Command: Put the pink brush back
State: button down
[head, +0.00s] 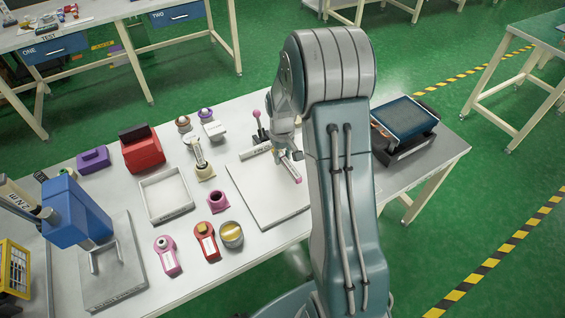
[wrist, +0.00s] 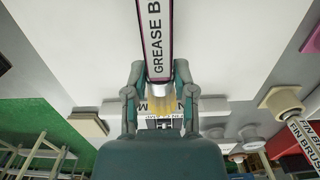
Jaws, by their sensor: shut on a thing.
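The pink brush (wrist: 155,35) has a pink handle with a white label reading "GREASE B", a metal collar and yellowish bristles. My gripper (wrist: 157,75) is shut on it near the collar in the wrist view. In the head view my gripper (head: 285,153) is above the white board (head: 270,205), with the pink-ended brush (head: 293,168) slanting from it. A pink ring-like holder (head: 218,201) stands left of the board, apart from the brush. Its inside is hard to make out. My arm hides the right part of the board.
Another labelled brush (head: 199,155) stands in a beige holder. A white tray (head: 166,213), red box (head: 143,150), pink item (head: 166,263), red item (head: 205,243) and round tin (head: 231,235) are on the left. A dark-topped device (head: 405,118) stands right of my arm.

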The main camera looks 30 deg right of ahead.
aim_at(282, 168)
jog(key=shift+f, duration=1.45)
jog(key=shift+f, duration=0.1)
jog(key=shift+c, duration=2.4)
grip_release()
jog(key=shift+o, duration=0.2)
